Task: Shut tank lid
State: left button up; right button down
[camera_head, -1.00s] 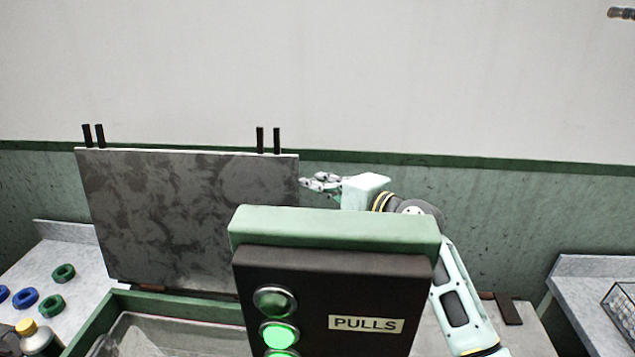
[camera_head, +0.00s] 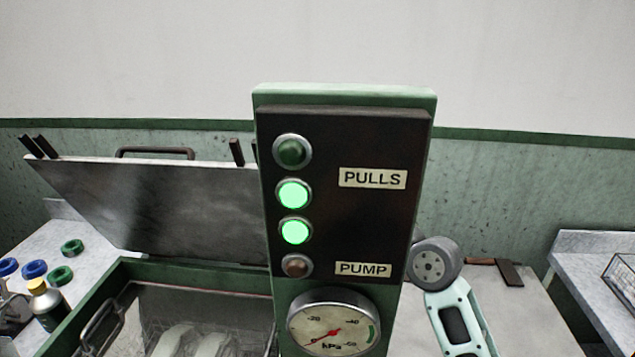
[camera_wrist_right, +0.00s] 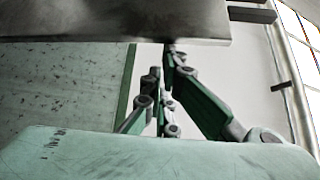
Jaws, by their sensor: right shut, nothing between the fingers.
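The grey metal tank lid (camera_head: 150,200) stands raised at the back of the green-rimmed tank (camera_head: 85,312), tilted forward over it. A dark handle (camera_head: 155,152) shows above its top edge. In the right wrist view the lid (camera_wrist_right: 110,18) spans the top as a grey slab. My right gripper (camera_wrist_right: 168,75) is shut and empty, its fingertips close under the lid's edge; contact is not clear. In the head view the control panel hides this gripper, and only part of my right arm shows. My left gripper is not in view.
A tall control panel (camera_head: 345,130) with lights and a gauge (camera_head: 334,322) stands in front, hiding the lid's right part. Bottles (camera_head: 48,305) and coloured rings (camera_head: 34,269) sit on the left counter. A brown-handled tool (camera_head: 508,272) lies right. A wire basket (camera_head: 622,280) is at far right.

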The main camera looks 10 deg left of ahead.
jog(key=shift+n+y, duration=0.5)
jog(key=shift+n, duration=0.3)
jog(key=shift+s+d+f+b, duration=0.1)
jog(key=shift+s+f+b, duration=0.25)
jog(key=shift+s, duration=0.3)
jog(key=shift+s+a+f+b, duration=0.1)
jog(key=shift+s+f+b, duration=0.15)
jog(key=shift+s, duration=0.4)
jog(key=shift+s+d+f+b, duration=0.1)
jog(key=shift+s+f+b, duration=0.25)
jog(key=shift+s, duration=0.3)
jog(key=shift+r, duration=0.1)
